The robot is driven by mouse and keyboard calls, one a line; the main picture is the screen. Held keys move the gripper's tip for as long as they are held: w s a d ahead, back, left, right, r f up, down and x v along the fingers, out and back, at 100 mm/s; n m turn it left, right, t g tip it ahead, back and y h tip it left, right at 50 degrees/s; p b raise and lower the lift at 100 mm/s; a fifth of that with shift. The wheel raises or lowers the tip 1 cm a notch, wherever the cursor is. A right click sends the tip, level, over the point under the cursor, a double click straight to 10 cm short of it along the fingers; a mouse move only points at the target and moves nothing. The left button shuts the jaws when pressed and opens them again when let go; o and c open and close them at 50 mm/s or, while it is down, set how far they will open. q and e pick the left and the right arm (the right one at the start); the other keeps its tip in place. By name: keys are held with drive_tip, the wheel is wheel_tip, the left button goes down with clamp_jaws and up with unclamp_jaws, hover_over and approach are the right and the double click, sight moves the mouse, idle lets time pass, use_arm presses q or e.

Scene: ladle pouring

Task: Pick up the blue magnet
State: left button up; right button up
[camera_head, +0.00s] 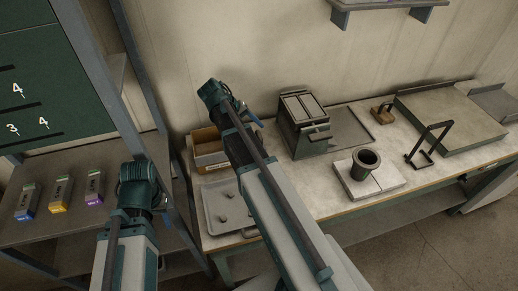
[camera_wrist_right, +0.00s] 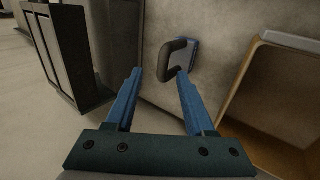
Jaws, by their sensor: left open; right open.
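In the right wrist view a small blue-grey block with a dark looped handle (camera_wrist_right: 178,58) sits on the pale surface; it looks like the blue magnet. My right gripper (camera_wrist_right: 157,78) is open with its two blue fingers apart. The handle lies just beyond the fingertips, between them in the picture, and nothing is held. In the head view my right gripper (camera_head: 248,117) is over the back left of the bench, and the arm hides the block there. My left gripper (camera_head: 140,182) is in front of the left shelf; its fingers are hard to make out.
An open tan box (camera_head: 208,150) stands left of my right gripper, and a dark metal box (camera_head: 303,125) stands right. A grey tray (camera_head: 228,212) is in front. A dark cup (camera_head: 365,163) stands further right. Three labelled blocks (camera_head: 60,194) lie on the left shelf.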

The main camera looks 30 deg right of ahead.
sight(258, 134)
drive_tip(key=b+x, duration=0.4)
drive_tip(key=shift+s+a+f, duration=0.15)
drive_tip(key=shift+f, duration=0.4)
drive_tip(key=shift+d+f+b, duration=0.15)
drive_tip(key=shift+d+b, duration=0.05)
drive_tip(key=shift+b, duration=0.1)
clamp_jaws()
